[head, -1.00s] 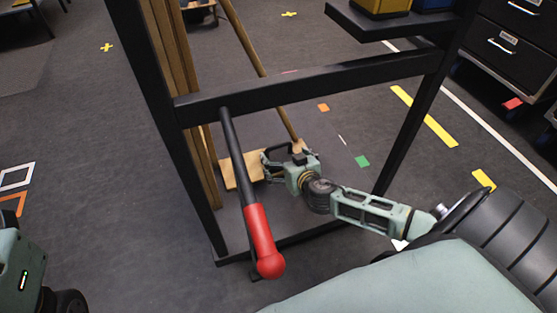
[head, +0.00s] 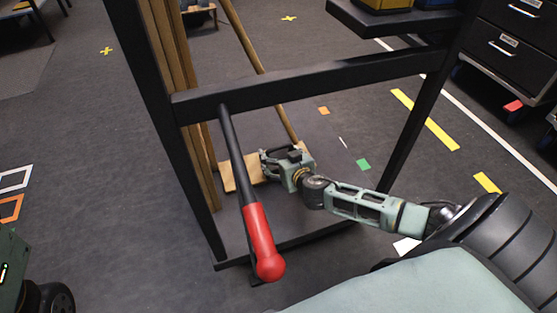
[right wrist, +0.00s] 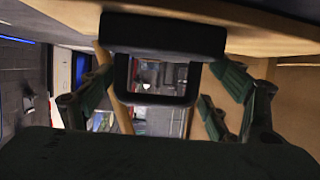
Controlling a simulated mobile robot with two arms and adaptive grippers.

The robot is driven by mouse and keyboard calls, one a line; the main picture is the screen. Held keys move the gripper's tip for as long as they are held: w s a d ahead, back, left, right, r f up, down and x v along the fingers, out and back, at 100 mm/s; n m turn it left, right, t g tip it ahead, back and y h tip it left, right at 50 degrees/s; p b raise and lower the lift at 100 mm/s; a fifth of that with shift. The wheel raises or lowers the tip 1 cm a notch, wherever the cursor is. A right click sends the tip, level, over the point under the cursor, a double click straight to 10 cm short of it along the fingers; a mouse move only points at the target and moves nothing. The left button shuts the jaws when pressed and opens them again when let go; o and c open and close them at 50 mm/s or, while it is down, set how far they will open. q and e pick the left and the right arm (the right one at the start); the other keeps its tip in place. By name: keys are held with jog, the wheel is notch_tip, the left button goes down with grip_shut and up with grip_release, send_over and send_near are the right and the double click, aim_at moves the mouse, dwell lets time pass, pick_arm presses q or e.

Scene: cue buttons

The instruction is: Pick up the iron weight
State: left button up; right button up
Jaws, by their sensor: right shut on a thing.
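The iron weight (right wrist: 163,36) shows in the right wrist view as a dark block with a square loop handle, at the top centre. My right gripper (head: 265,164) is shut on it, with a finger on either side of the block. In the head view the gripper is low inside a dark frame, over the light wooden board (head: 238,178), and hides most or all of the weight. The weight appears against a wooden surface in the right wrist view; I cannot tell whether they touch. My left gripper is not in view.
A dark frame's crossbar (head: 310,85) runs above my right forearm, with a post (head: 410,135) to the right. A red-handled lever (head: 260,238) hangs close in front of the gripper. Upright wooden slats (head: 187,75) stand left.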

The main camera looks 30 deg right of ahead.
jog(key=shift+d, duration=0.4)
jog(key=c, duration=0.9)
jog(key=shift+w+r, duration=0.2)
jog(key=shift+r, duration=0.2)
jog(key=shift+c, duration=0.7)
jog(key=shift+f, duration=0.15)
